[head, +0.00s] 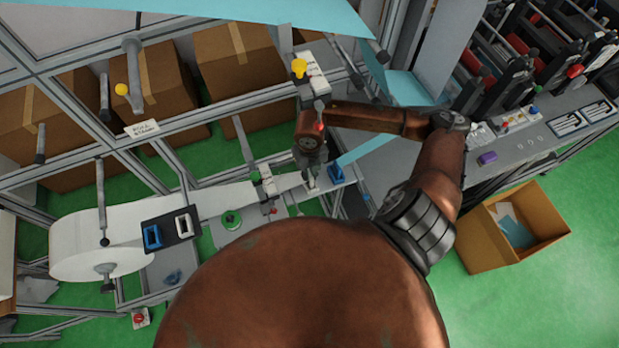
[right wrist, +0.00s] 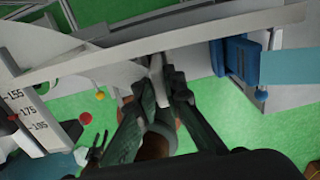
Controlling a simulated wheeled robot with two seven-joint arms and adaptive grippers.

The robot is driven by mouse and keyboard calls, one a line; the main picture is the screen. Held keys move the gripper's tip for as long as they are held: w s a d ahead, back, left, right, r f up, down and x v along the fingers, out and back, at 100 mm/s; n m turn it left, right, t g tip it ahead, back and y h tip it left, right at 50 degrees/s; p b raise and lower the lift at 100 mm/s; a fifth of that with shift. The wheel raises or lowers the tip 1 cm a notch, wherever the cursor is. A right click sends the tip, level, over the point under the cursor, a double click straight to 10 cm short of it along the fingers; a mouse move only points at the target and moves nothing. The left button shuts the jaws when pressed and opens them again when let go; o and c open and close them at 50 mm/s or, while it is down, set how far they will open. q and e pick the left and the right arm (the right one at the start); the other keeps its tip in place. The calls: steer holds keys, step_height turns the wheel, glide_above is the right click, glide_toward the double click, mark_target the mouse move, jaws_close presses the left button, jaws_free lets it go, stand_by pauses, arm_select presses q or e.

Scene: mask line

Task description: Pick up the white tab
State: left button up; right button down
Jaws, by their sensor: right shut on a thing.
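My right gripper (head: 312,178) is at the machine line, pointing down beside the white web. In the right wrist view its fingers (right wrist: 162,88) are closed on a small, narrow white tab (right wrist: 157,67). The tab stands between the fingertips, its lower part hidden by them. In the head view the white tab (head: 311,185) shows only as a small pale patch under the fingers. I cannot tell whether it is clear of the surface below. My left gripper is not in view.
A blue block (head: 336,173) stands just right of the gripper; it also shows in the right wrist view (right wrist: 238,60). A black holder (head: 170,229) with a blue and a white piece lies left. A white roll (head: 100,248) feeds the web. An open carton (head: 480,245) stands right.

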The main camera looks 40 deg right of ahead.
steer(key=shift+r, duration=0.55)
step_height(320, 180, up, 2)
steer(key=shift+b, duration=0.55)
steer(key=s+a+p, duration=0.2)
steer(key=s, duration=0.6)
steer(key=s+a+p, duration=0.2)
steer(key=s+a, duration=0.1)
steer(key=s, duration=0.6)
steer(key=shift+a+r, duration=0.25)
steer(key=shift+f, duration=0.1)
